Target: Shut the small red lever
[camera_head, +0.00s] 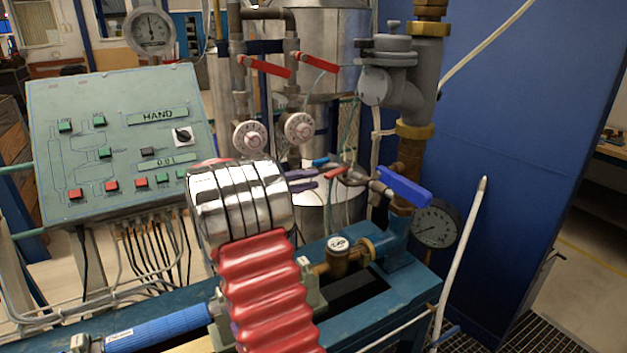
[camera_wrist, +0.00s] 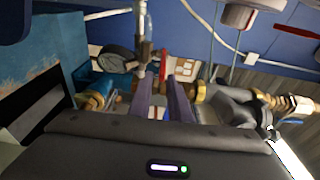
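The small red lever (camera_head: 336,173) sits on the grey pipe fitting in the middle of the head view, between a small blue handle and the large blue lever. In the wrist view the red lever (camera_wrist: 163,64) stands just beyond my fingertips, roughly in line with the gap between them. My gripper (camera_head: 315,179) has two purple fingers pointing right toward the lever. In the wrist view my gripper (camera_wrist: 160,80) shows its fingers apart, with a gap between them. I cannot tell whether either finger touches the lever. My silver and red arm hides part of the bench.
A large blue lever (camera_head: 404,186) lies right of the small one, above a pressure gauge (camera_head: 436,224). A small blue handle (camera_head: 320,162) is close behind my fingers. Two larger red levers (camera_head: 264,67) (camera_head: 319,62) are higher up. A control panel (camera_head: 120,140) stands left.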

